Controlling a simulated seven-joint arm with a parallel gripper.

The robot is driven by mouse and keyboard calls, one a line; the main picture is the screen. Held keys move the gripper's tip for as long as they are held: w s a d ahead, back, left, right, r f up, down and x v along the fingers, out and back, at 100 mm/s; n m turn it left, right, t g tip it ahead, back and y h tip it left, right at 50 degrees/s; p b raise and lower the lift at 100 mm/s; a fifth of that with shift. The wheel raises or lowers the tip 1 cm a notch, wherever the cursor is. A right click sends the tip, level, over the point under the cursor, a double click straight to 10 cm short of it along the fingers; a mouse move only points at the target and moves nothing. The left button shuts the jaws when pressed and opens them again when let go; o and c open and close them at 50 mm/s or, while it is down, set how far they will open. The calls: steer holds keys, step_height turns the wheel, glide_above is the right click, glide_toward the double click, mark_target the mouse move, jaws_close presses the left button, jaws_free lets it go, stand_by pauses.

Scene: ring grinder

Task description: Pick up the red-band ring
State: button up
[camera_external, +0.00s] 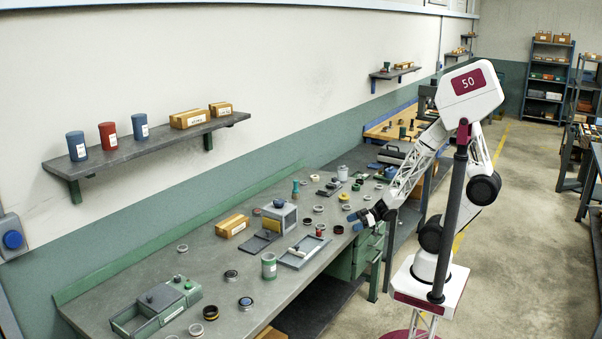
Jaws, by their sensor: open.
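My gripper (354,222) is at the end of my white arm, over the right-hand part of the grey bench. A small red and pale round piece (320,229) is on the bench to the left of my gripper, beside the grey tray. It may be the red-band ring, but it is too small to tell. A dark ring (338,229) lies between that piece and my gripper, apart from both.
Several other rings lie scattered on the bench (215,262). A grey machine (280,217), a tray (303,253), a green-and-white cylinder (269,266), a cardboard box (233,226) and a green-grey device (155,308) stand there too. A wall shelf (150,149) is above the left part.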

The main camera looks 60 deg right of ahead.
mark_target(342, 227)
steer(key=shift+w+a+f, duration=0.2)
steer(key=shift+w+a, duration=0.2)
steer(key=shift+w+a, duration=0.1)
steer(key=shift+x, duration=2.5)
steer(key=c, duration=1.1)
steer(key=shift+r, duration=0.2)
